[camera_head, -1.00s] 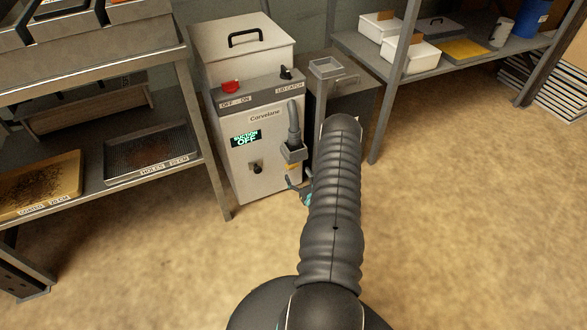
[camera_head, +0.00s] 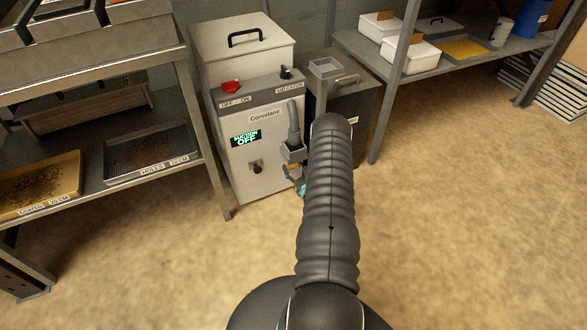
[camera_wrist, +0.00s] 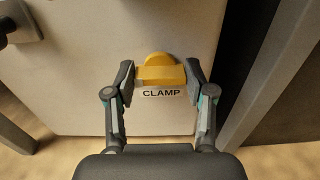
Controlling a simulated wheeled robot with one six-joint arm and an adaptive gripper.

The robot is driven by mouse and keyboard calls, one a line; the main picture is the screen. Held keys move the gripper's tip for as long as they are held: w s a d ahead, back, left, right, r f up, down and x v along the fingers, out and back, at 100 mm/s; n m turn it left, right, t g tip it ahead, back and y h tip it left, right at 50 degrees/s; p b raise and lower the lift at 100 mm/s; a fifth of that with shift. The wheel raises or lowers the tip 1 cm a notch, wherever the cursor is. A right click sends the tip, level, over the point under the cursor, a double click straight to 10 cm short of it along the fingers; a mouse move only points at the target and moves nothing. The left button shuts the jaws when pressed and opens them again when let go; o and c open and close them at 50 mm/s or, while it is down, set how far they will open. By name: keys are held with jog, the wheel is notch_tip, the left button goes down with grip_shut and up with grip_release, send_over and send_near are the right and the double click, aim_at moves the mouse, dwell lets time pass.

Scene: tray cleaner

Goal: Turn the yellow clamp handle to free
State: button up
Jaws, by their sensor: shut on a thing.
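The yellow clamp handle (camera_wrist: 160,75) sits on the light front panel of the cleaner, just above a label reading CLAMP, in the wrist view. Its bar lies level across the picture, with a rounded yellow hub behind it. My gripper (camera_wrist: 159,80) has one finger at each end of the bar and is shut on it. In the head view my arm hides most of the gripper, and only a small part of the handle (camera_head: 291,168) shows beside it. The cleaner (camera_head: 232,170) has a display reading SUCTION OFF.
A dark bin (camera_head: 350,115) stands right of the cleaner. Shelves with trays (camera_head: 150,150) stand left. The floor in front is clear.

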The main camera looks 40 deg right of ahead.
jog(key=shift+n+b, duration=0.35)
jog(key=shift+n, duration=0.05)
jog(key=n+b, duration=0.4)
jog(key=n, duration=0.2)
jog(key=n+b, duration=0.5)
jog(key=n, duration=0.1)
jog(key=shift+w+a+f+n, duration=0.1)
jog(key=shift+f+n, duration=0.05)
jog(key=shift+n, duration=0.15)
jog(key=shift+n+b, duration=0.3)
jog(key=shift+n, duration=2)
jog(key=o, duration=1.2)
jog(key=shift+c, duration=0.2)
